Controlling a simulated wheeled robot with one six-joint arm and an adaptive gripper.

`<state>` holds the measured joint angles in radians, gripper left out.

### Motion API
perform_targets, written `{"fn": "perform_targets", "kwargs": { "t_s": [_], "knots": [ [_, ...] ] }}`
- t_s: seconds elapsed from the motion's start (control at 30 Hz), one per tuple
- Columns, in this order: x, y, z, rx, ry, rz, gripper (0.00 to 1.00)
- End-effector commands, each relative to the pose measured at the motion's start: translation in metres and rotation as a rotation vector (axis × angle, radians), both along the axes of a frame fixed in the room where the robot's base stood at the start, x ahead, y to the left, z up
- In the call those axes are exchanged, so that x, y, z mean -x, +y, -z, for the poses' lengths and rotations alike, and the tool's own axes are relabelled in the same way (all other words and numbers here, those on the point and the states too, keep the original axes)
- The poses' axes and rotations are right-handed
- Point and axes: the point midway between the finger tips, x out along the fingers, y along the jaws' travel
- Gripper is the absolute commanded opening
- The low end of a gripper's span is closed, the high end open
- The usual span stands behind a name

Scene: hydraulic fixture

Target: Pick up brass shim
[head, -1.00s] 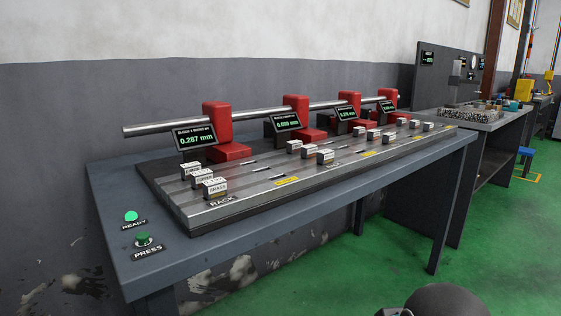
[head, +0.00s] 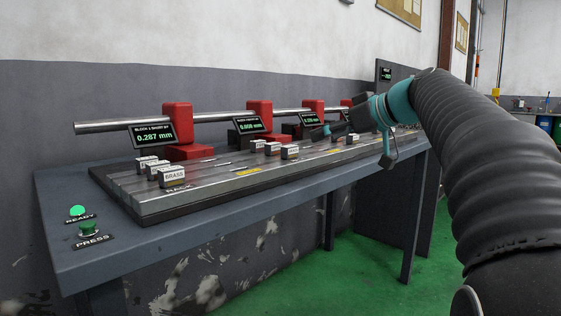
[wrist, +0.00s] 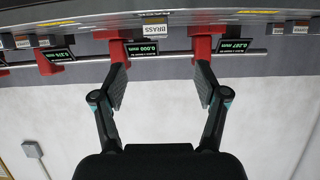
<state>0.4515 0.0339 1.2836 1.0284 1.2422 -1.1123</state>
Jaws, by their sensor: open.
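A small block labelled BRASS (head: 173,178) sits at the front of the near group on the rack, below the 0.287 mm display. In the wrist view, which is upside down, a BRASS block (wrist: 157,31) shows near the 0.000 mm display, ahead of and between my fingers. It seems to be the front block of the second group (head: 290,152). My gripper (head: 328,133) is over the rack, right of that group. In the wrist view my gripper (wrist: 161,82) is open and empty, with its fingers apart from the block.
Red stands (head: 177,130) with displays line the back of the rack (head: 215,189), joined by a steel bar (head: 105,126). The bench's left end holds a green READY light (head: 77,211) and a PRESS button (head: 87,229). Green floor (head: 340,285) is clear in front.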

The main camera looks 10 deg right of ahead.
Motion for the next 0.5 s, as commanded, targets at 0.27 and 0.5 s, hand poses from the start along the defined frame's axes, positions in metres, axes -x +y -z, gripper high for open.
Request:
{"fn": "perform_targets", "kwargs": {
  "t_s": [0.27, 0.5],
  "knots": [
    [-0.030, 0.018, 0.011, 0.000, -0.014, -0.011, 0.73],
    [-0.058, 0.038, 0.026, 0.002, -0.014, -0.008, 0.73]
  ]
}}
